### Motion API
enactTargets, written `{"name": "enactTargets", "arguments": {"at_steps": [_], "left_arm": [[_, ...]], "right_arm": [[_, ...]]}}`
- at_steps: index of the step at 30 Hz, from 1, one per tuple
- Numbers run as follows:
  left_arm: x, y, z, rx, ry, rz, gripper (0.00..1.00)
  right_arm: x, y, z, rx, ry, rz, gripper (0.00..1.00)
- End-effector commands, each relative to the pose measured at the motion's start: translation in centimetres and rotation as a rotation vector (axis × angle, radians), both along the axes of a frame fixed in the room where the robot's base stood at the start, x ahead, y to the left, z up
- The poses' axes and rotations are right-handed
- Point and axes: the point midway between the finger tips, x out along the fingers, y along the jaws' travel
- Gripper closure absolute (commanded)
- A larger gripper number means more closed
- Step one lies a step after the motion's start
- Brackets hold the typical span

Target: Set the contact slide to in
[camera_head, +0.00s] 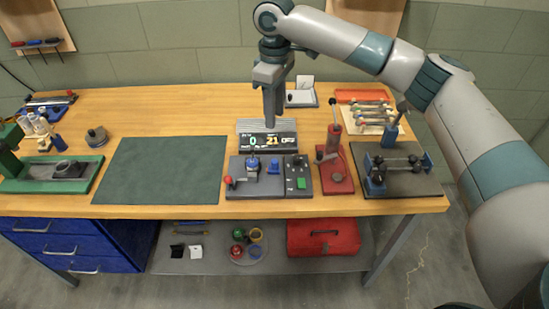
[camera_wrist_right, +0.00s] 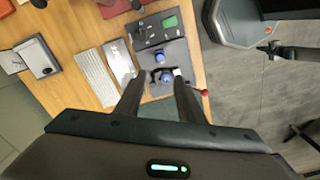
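A dark grey control fixture (camera_head: 262,188) lies on the bench in the middle. It carries a red knob (camera_head: 229,180) at its left end, a blue-topped part (camera_head: 253,164), a second blue part (camera_head: 274,166) and a green button (camera_head: 301,183). I cannot tell for sure which part is the contact slide, or its setting. The fixture also shows in the right wrist view (camera_wrist_right: 178,54), with one blue part (camera_wrist_right: 166,77) beyond the fingertips. My right gripper (camera_head: 270,124) hangs above and behind the fixture. Its fingers (camera_wrist_right: 160,76) are apart with nothing held. My left gripper is out of view.
A lit display (camera_head: 267,143) stands behind the fixture. A red lever press (camera_head: 335,165) and a dark plate with a clamp (camera_head: 409,182) are to its right. A green mat (camera_head: 160,170) lies left, mostly clear. A green machine (camera_head: 42,172) stands far left.

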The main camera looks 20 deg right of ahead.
Motion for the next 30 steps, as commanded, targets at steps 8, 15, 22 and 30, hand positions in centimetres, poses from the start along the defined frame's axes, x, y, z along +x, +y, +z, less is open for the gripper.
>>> {"name": "enactTargets", "arguments": {"at_steps": [8, 15, 22, 30], "left_arm": [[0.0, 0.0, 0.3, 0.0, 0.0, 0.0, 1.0], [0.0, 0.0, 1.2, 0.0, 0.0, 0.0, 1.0], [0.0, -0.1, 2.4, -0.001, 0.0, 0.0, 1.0], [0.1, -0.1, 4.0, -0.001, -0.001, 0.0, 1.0]], "right_arm": [[0.0, 0.0, -0.6, 0.001, 0.001, 0.001, 0.65], [-0.1, 0.0, -3.1, -0.001, 0.002, 0.001, 0.65], [-0.1, 0.0, -7.0, 0.0, 0.003, -0.001, 0.65], [-0.2, 0.0, -11.9, -0.001, 0.003, 0.001, 0.65]]}}
